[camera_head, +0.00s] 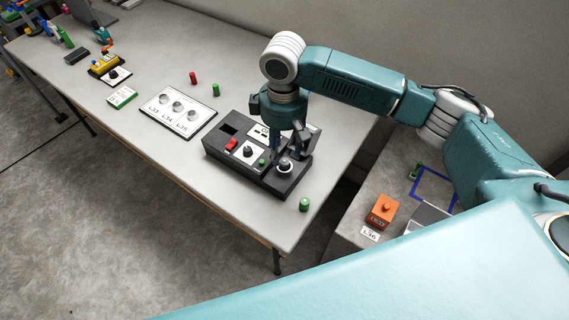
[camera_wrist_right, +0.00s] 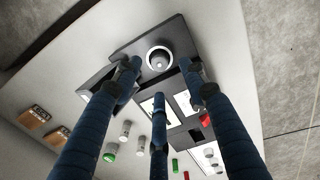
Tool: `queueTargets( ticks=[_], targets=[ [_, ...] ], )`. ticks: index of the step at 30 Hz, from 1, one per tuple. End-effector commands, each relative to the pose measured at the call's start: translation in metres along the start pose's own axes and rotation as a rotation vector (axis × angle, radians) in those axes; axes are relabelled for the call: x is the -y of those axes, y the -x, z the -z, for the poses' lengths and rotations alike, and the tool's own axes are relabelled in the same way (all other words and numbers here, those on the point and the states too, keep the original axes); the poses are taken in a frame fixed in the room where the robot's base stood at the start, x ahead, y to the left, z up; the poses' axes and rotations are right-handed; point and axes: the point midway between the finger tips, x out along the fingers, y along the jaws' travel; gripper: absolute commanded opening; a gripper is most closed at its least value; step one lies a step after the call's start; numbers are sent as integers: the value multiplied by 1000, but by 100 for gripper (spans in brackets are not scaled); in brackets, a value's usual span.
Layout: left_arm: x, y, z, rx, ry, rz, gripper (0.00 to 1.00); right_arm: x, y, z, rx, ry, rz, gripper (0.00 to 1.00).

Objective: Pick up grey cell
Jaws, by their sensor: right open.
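A dark control box (camera_head: 232,166) stands near the right end of the long table. At its right end is a grey round piece in a pale ring (camera_head: 285,167), perhaps the grey cell. In the right wrist view the grey round piece (camera_wrist_right: 159,60) shows close up, beyond the fingertips. My right gripper (camera_head: 290,148) points down over the right end of the box. In the wrist view its fingers (camera_wrist_right: 157,82) are apart, with nothing between them. Whether a fingertip touches the box I cannot tell. My left gripper is out of view.
A green cylinder (camera_head: 304,205) stands beside the box near the table edge. A white plate (camera_head: 178,128) with several round grey pieces lies further left, with red (camera_head: 193,78) and green (camera_head: 216,90) cylinders behind it. An orange block (camera_head: 383,210) sits on a lower surface at right.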

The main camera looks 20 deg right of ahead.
Motion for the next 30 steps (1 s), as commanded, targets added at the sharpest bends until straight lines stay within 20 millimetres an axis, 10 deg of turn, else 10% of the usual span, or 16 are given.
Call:
queueTargets(
  ticks=[16, 23, 30],
  targets=[
    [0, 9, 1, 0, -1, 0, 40, 1, -41, -3, 0, 1, -1, 42],
    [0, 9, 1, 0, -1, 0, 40, 1, -41, -3, 0, 1, -1, 0],
    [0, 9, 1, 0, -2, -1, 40, 1, -40, -3, 0, 1, -1, 0]
  ],
)
